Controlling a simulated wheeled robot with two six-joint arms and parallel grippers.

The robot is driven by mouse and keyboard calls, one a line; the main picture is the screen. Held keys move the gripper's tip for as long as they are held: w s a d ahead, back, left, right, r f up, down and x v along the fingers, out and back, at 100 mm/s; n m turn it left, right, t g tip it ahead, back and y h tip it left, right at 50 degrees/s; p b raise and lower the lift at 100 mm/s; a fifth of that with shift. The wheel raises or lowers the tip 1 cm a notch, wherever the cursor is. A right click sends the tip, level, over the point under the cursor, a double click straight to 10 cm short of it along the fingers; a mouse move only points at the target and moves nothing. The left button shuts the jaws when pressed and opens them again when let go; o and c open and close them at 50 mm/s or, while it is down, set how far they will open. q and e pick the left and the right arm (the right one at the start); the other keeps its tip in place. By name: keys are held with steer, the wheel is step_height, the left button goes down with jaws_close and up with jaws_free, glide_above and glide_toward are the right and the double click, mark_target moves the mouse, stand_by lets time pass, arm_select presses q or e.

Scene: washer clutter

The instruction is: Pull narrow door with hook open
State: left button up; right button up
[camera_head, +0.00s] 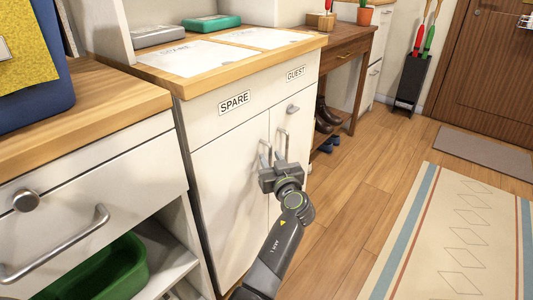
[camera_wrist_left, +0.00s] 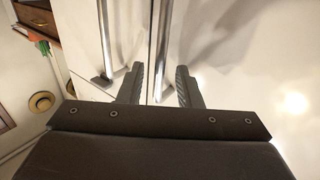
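The white cabinet's narrower right door (camera_head: 303,130) looks shut and carries a small metal knob or hook (camera_head: 292,108) near its top and a bar handle (camera_head: 284,143). The wider left door (camera_head: 228,190) has its own bar handle (camera_head: 264,147) beside the seam. My left gripper (camera_head: 267,160) is at the handles. In the left wrist view its fingers (camera_wrist_left: 158,88) are apart, with one bar handle (camera_wrist_left: 162,45), seemingly the left door's, between them. I cannot tell whether they touch it. The other bar (camera_wrist_left: 104,40) is outside the fingers. My right gripper is not in view.
A drawer unit (camera_head: 90,200) with a handle and green bin (camera_head: 100,275) stands at near left. A brown table (camera_head: 345,42) with shoes beneath stands beyond the cabinet. The wood floor (camera_head: 350,190) in front is clear, with a striped rug (camera_head: 460,230) at right.

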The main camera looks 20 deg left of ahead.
arm_select(q)
steer(key=shift+c, duration=0.4)
jaws_close()
